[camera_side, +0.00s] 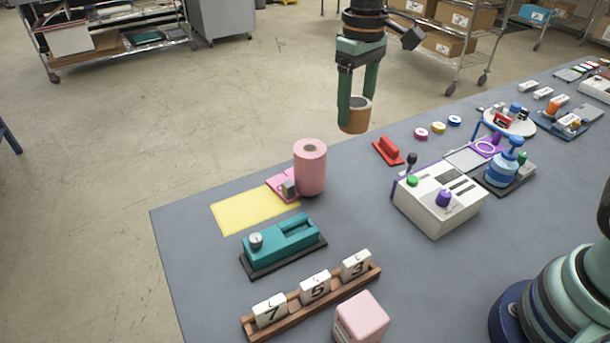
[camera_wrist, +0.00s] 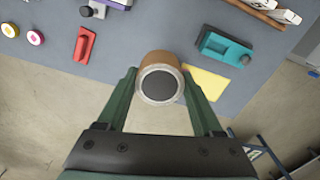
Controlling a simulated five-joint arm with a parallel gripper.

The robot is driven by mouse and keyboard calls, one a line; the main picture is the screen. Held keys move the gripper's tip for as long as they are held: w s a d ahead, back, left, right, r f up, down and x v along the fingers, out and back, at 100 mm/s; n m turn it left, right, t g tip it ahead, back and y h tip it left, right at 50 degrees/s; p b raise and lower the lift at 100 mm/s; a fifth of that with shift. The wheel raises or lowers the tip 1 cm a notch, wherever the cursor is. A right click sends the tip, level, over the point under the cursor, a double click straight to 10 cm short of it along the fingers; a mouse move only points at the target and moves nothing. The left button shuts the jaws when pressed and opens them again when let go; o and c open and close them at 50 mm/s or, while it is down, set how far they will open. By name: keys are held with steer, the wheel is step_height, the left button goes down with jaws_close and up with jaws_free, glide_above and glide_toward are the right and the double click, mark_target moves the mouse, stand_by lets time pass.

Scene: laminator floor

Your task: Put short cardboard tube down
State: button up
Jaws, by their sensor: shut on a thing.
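A short cardboard tube (camera_side: 355,118), brown with a pale rim, is held between the two green fingers of my gripper (camera_side: 358,95). My gripper is shut on it and holds it upright in the air, near the far edge of the grey table (camera_side: 180,262). In the wrist view the tube (camera_wrist: 161,66) sits between the fingertips of my gripper (camera_wrist: 160,85), and its dark round end faces the camera. The fingers hide part of its sides in the side view.
A pink roll (camera_side: 310,168) stands left of the tube beside a yellow sheet (camera_side: 252,211). A red tool (camera_side: 388,151) lies to the right. A white control box (camera_side: 438,200), a teal device (camera_side: 283,242) and number blocks (camera_side: 315,288) stand nearer. Bare table shows between the roll and the box.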

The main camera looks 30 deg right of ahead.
steer(key=w+a+n, duration=0.3)
steer(key=a+n, duration=0.1)
steer(key=a, duration=1.8)
steer(key=f, duration=1.9)
steer(key=shift+s+d+f, duration=0.1)
steer(key=shift+d+f, duration=0.1)
steer(key=shift+f, duration=0.2)
steer(key=o, duration=1)
steer(key=shift+f, duration=0.15)
steer(key=o, duration=0.4)
steer(key=shift+o, duration=0.2)
